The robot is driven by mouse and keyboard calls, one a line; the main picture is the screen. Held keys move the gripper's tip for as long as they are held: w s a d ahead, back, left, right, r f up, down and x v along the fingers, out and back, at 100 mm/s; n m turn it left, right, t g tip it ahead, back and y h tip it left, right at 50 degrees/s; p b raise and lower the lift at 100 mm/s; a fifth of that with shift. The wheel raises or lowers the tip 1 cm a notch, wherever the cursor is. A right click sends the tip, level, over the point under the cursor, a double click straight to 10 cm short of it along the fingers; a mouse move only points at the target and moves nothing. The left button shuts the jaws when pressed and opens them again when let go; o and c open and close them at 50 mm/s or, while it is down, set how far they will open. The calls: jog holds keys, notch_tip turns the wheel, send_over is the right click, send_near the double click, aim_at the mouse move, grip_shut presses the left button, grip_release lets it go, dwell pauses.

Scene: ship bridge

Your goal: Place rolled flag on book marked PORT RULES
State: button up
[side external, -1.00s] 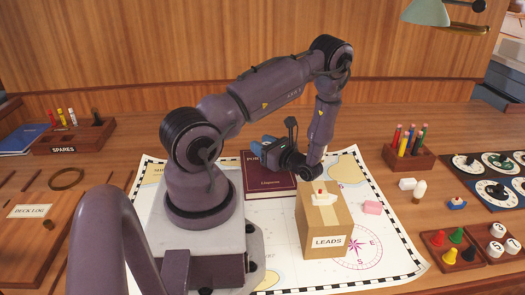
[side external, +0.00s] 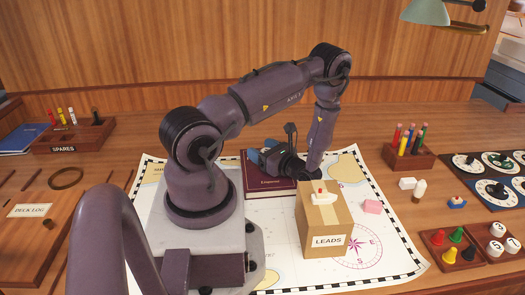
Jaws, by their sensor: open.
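The dark red book (side external: 262,187) lies on the chart, with its upper part and most of its title hidden behind my gripper; small lettering shows near its lower edge. My gripper (side external: 262,150) is open over the upper part of the book, its blue fingers pointing left and away. I cannot tell whether it touches the book, and I see nothing clearly between the fingers. I cannot clearly identify a rolled flag. Small red, yellow and white-tipped upright items (side external: 67,117) stand in the rack marked SPARES at the left, too small to tell what they are.
The chart's lower right is mostly clear.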

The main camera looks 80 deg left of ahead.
jog(key=v, duration=0.2)
jog(key=shift+w+d, duration=0.25)
notch_tip(320, 180, up, 7)
jog(key=shift+w+d+f, duration=0.1)
jog(key=shift+d, duration=0.05)
jog(key=w+d+r+n+t+h, duration=0.2)
jog(key=d+r+n+t+h, duration=0.3)
jog(key=d+r, duration=0.6)
jog(key=w+d+r+n+t+h, duration=0.1)
jog(key=d+r+n+t+h, duration=0.4)
jog(key=d, duration=1.2)
notch_tip(320, 180, up, 7)
jog(key=t+h, duration=0.3)
jog(key=t, duration=0.4)
jog(key=shift+w+d+h, duration=0.35)
jog(key=shift+w+h, duration=0.05)
